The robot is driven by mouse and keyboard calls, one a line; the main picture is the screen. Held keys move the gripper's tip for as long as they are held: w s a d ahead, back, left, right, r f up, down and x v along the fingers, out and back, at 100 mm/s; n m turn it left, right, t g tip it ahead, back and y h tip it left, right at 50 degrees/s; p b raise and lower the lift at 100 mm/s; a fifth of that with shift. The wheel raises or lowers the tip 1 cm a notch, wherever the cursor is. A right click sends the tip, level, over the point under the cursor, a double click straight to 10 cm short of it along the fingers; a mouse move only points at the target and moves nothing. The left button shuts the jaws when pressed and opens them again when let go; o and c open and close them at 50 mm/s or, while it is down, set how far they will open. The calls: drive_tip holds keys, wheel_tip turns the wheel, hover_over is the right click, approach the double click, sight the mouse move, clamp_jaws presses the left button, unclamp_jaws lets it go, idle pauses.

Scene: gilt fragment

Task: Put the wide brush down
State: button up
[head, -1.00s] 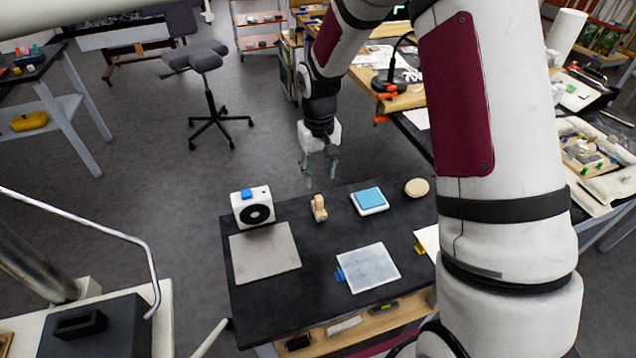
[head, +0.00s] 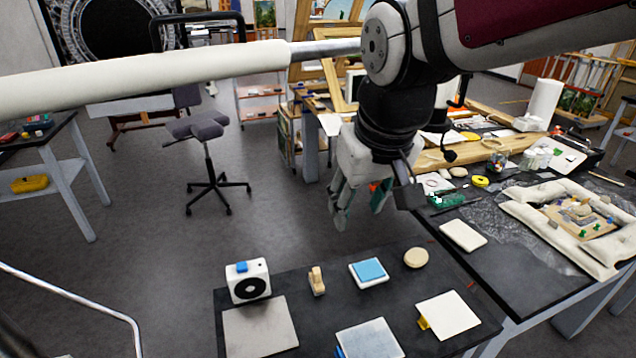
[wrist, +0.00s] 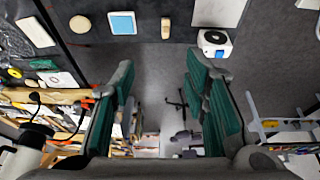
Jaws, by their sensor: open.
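My gripper (head: 360,212) is open and empty, raised above the back of the small black table (head: 300,318). Its two green-padded fingers also frame a clear gap in the wrist view (wrist: 160,75). A small pale wooden piece (head: 317,282) stands on the table, below and to the left of my gripper, apart from it. It may be the wide brush, but I cannot tell for sure. It also shows at the top of the wrist view (wrist: 165,29).
A white box with a black round front (head: 248,281), a grey board (head: 259,328), a blue-topped pad (head: 369,271), a round wooden disc (head: 416,257), a pale blue panel (head: 369,340) and a white panel (head: 448,314) share the table. A cluttered workbench (head: 520,265) stands at right.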

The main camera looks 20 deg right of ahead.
drive_tip(key=s+r+t, duration=0.1)
drive_tip(key=s, duration=0.7)
drive_tip(key=shift+s+a+r+t, duration=0.15)
drive_tip(key=shift+s+r+t, duration=0.15)
drive_tip(key=shift+s+r, duration=0.1)
drive_tip(key=shift+o, duration=0.6)
drive_tip(key=shift+w, duration=0.1)
